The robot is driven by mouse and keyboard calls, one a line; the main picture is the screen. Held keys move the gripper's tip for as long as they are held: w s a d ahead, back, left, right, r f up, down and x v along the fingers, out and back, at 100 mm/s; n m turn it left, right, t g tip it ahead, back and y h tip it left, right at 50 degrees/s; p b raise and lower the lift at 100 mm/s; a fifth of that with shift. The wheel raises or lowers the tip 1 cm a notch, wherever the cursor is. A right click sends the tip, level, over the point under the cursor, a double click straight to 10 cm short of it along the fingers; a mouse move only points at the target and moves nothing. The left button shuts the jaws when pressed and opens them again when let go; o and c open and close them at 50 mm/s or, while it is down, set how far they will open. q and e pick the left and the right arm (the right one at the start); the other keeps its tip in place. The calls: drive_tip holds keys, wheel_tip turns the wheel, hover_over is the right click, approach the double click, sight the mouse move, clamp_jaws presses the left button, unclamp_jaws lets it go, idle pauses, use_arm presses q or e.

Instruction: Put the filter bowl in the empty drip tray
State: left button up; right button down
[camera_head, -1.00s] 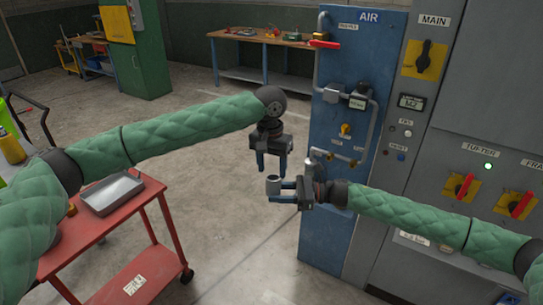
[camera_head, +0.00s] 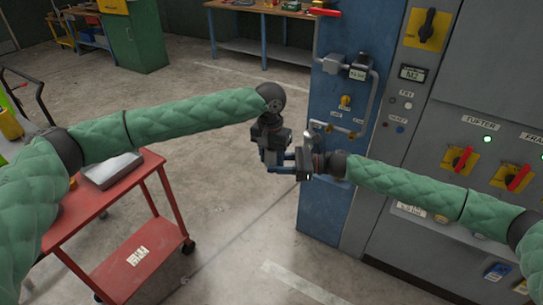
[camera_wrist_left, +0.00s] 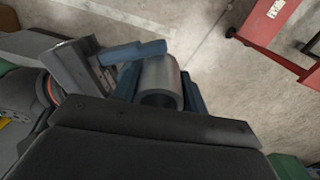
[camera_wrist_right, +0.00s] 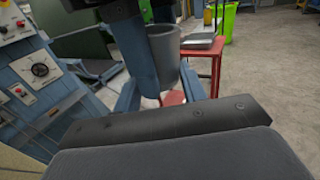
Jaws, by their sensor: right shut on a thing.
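The filter bowl is a grey, cup-like cylinder (camera_wrist_left: 158,76), also seen in the right wrist view (camera_wrist_right: 164,55). My right gripper (camera_head: 284,164) is shut on it and holds it in the air before the blue panel. My left gripper (camera_head: 272,160) points down from above, its blue fingers open on either side of the bowl; I cannot tell whether they touch it. In the head view the grippers mostly hide the bowl. The drip tray (camera_head: 112,170) is a shallow grey metal tray on the red cart at left, and looks empty.
The red cart (camera_head: 95,212) has a lower shelf and wheels. The blue air panel (camera_head: 328,200) with pipes and the grey switch cabinet (camera_head: 450,140) stand close at right. A workbench (camera_head: 270,45) is at the back. Floor between cart and panel is clear.

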use_arm(q)
drive_tip(key=shift+a, duration=0.1)
drive_tip(key=c, duration=0.3)
use_arm(e)
drive_tip(key=c, duration=0.7)
unclamp_jaws()
drive_tip(key=shift+d, duration=0.1)
